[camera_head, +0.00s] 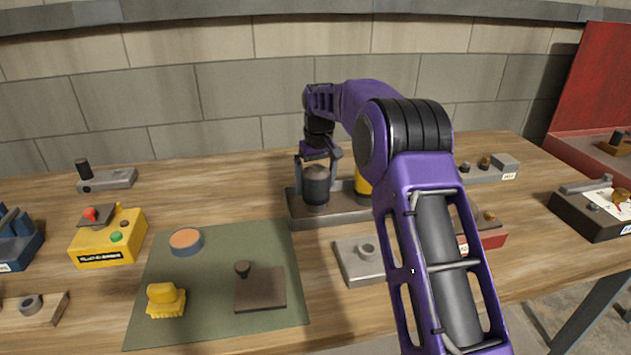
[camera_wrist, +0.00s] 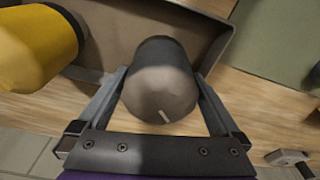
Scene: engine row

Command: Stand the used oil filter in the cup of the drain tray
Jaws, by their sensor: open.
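A yellow cylinder (camera_head: 363,186) stands on the same block, partly hidden by my arm.
A green mat (camera_head: 210,325) at front left carries a yellow brush, a round tin and a brown plate with a knob. A yellow box (camera_head: 108,240) stands left of it. A red box (camera_head: 490,232) is partly behind my arm. Bare wood lies behind the mat.

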